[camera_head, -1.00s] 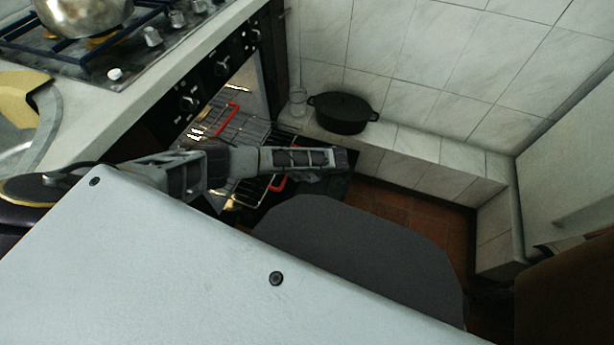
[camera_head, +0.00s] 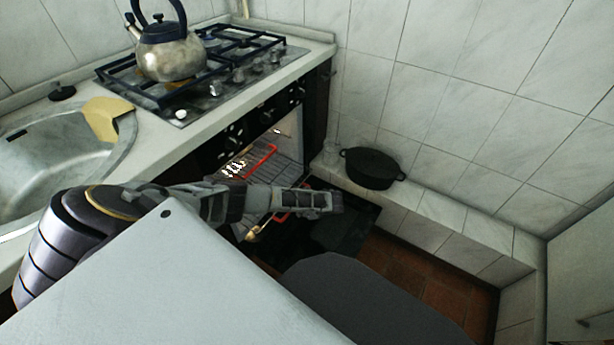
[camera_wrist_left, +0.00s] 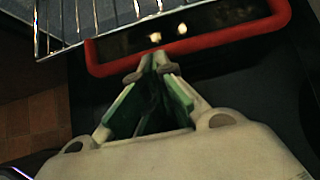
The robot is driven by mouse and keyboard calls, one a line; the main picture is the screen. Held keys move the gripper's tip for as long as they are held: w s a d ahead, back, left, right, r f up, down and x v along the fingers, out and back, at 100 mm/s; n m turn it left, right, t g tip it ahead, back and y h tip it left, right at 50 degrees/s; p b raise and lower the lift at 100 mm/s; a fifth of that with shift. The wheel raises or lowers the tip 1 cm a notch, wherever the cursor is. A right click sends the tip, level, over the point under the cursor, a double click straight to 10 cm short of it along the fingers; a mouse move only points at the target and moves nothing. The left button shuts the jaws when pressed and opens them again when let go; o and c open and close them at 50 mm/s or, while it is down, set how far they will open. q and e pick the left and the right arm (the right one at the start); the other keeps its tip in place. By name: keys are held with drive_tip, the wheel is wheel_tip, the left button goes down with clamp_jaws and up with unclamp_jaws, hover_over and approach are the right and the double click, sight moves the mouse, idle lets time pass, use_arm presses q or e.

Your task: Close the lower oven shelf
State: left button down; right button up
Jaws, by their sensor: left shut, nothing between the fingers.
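The lower oven shelf's red front edge (camera_head: 281,216) shows partly below my left arm in the head view, over the open oven door (camera_head: 345,227). Much of this shelf is hidden by the arm. In the left wrist view, a wire rack (camera_wrist_left: 95,22) with a red front bar (camera_wrist_left: 235,38) lies just ahead of my left gripper (camera_wrist_left: 158,62). The gripper is shut and empty, its tips overlapping the bar in the picture; I cannot tell whether they touch. An upper rack with a red edge (camera_head: 262,160) sits inside the oven. My right gripper is not in view.
A black lidded pot (camera_head: 373,168) stands on the tiled ledge (camera_head: 425,207) at the right. A kettle (camera_head: 170,52) stands on the hob above the oven. A sink (camera_head: 50,160) is at the left. Bare brown floor (camera_head: 410,278) shows beyond the door.

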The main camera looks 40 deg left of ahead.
use_arm(q)
drive_tip(key=a, duration=1.1)
drive_tip(key=s+a+p, duration=0.1)
drive_tip(key=a, duration=0.4)
drive_tip(key=shift+a, duration=1)
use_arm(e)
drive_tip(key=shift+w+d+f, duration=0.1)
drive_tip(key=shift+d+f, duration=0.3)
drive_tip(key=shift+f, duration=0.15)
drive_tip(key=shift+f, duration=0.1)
use_arm(q)
drive_tip(key=shift+d, duration=0.15)
